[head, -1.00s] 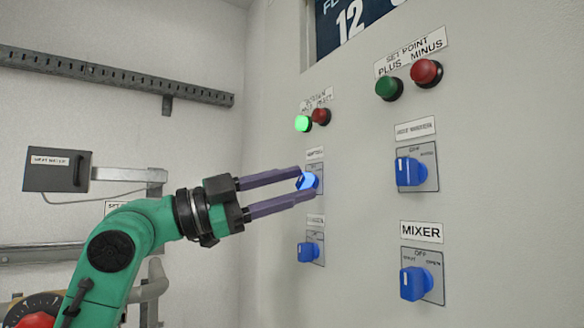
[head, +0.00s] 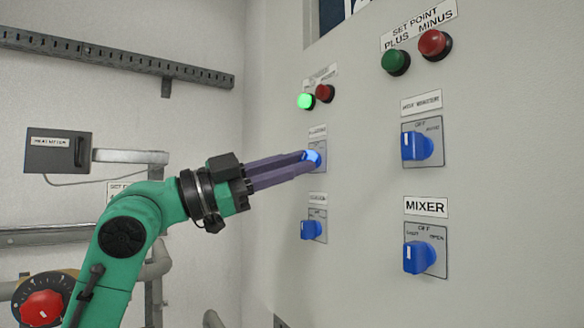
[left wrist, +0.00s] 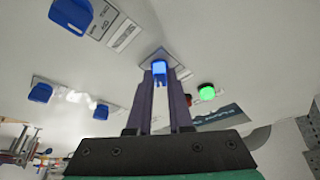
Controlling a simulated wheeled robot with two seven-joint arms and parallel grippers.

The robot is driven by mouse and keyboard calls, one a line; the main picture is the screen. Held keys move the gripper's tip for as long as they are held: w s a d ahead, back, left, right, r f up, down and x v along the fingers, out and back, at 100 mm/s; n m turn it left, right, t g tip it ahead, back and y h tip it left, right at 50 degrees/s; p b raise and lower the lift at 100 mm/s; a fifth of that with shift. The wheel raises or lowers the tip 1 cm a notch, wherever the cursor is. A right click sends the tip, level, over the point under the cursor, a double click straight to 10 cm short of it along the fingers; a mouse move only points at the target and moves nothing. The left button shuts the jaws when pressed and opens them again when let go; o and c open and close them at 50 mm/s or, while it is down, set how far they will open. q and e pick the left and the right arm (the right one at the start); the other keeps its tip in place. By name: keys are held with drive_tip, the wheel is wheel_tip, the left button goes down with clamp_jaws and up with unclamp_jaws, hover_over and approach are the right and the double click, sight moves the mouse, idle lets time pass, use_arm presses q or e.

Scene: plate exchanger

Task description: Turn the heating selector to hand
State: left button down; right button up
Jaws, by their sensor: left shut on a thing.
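The heating selector (head: 313,157) is a blue knob, brightly lit, on a grey plate in the left column of the panel, below the green and red buttons. Its label is too small to read for sure. My left gripper (head: 308,160) is shut on this knob, its two purple fingers on either side of it. In the left wrist view the knob (left wrist: 159,68) shows between the fingertips (left wrist: 160,76). The fingers hide part of the plate's markings. My right gripper is in neither view.
Another blue selector (head: 312,229) sits below. To the right are the upper-right selector (head: 416,146) and the mixer selector (head: 418,257). A lit green button (head: 305,101) and a red button (head: 324,93) are above. A grey box (head: 58,152) and a red dial (head: 42,305) stand at the left.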

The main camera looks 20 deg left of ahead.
use_arm(q)
drive_tip(key=shift+s+d+r+n+t+y+b, duration=0.3)
drive_tip(key=shift+n+t+y, duration=1.05)
drive_tip(key=shift+n, duration=2.6)
drive_tip(key=shift+s+f+n+t+y+b, duration=0.15)
drive_tip(key=shift+n+t+y+b, duration=0.3)
drive_tip(key=shift+n+t+y, duration=2.25)
drive_tip(key=shift+s+d+n+g+y+b, duration=0.15)
drive_tip(key=shift+n+g+y+b, duration=0.35)
drive_tip(key=shift+n, duration=4.75)
drive_tip(key=shift+w, duration=0.15)
drive_tip(key=c, duration=0.8)
unclamp_jaws()
